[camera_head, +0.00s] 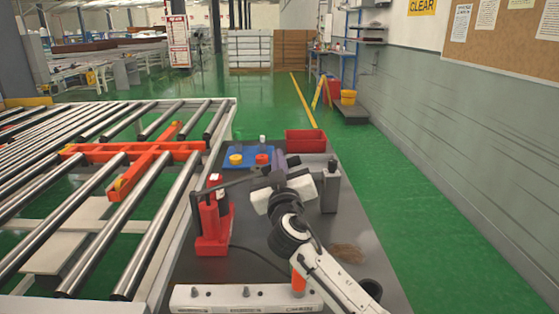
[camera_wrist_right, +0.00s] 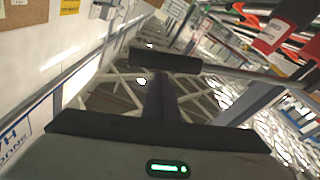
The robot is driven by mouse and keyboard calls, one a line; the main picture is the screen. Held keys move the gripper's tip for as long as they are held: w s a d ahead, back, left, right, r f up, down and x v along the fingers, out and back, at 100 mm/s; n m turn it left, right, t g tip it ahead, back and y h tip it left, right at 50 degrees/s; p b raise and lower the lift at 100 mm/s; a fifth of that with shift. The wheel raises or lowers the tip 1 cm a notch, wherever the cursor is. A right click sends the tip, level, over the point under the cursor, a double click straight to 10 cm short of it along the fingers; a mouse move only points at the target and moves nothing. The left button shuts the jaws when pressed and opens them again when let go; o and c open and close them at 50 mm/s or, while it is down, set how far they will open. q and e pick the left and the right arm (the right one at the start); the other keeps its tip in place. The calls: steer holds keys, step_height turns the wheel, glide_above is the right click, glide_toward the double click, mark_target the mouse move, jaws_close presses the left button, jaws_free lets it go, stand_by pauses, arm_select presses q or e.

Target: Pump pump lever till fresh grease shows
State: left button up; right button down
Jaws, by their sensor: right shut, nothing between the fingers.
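The red grease pump (camera_head: 212,225) stands upright on the dark bench top. Its dark pump lever (camera_head: 235,181) reaches right from the pump's upper part to my right gripper (camera_head: 279,162). In the right wrist view the lever (camera_wrist_right: 255,75) comes in from the right and ends in a black grip across the fingertips of my right gripper (camera_wrist_right: 160,75). The fingers are shut with nothing between them; whether they touch the grip I cannot tell. The red pump body (camera_wrist_right: 290,22) shows at upper right there. My left gripper is out of view. I cannot make out any grease.
A pale block with several knobs (camera_head: 225,297) lies at the bench's front. A red bin (camera_head: 306,141), a blue mat (camera_head: 248,157) with small caps and a grey canister (camera_head: 330,190) stand behind. A roller conveyor (camera_head: 150,225) borders the left; green floor lies right.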

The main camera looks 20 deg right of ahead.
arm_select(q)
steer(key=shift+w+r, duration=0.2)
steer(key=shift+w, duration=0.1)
arm_select(e)
steer(key=shift+s+f, duration=0.1)
steer(key=shift+f, duration=0.2)
